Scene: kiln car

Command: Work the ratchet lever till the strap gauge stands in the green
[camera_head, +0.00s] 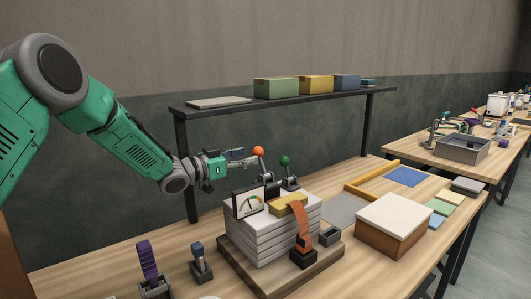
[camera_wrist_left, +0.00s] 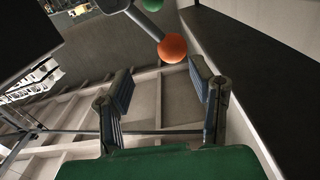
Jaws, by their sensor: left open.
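My left gripper (camera_head: 242,158) is open and empty, just left of the orange ball knob (camera_head: 258,151) of one lever. In the left wrist view the orange knob (camera_wrist_left: 172,48) lies beyond the fingertips (camera_wrist_left: 160,80), apart from them. A second lever with a green knob (camera_head: 285,161) stands to its right; that knob also shows at the wrist view's top edge (camera_wrist_left: 155,4). The gauge (camera_head: 248,203) has a coloured arc and stands at the front of the stack; its needle reading is too small to tell. An orange strap (camera_head: 302,222) runs down the stack's right side. My right gripper is out of view.
White slabs (camera_head: 262,243) are stacked on a wooden base. A dark shelf (camera_head: 290,100) with boxes runs behind. A purple-handled tool (camera_head: 147,258) and a blue-handled one (camera_head: 198,255) stand front left. A white-topped box (camera_head: 396,217) sits to the right.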

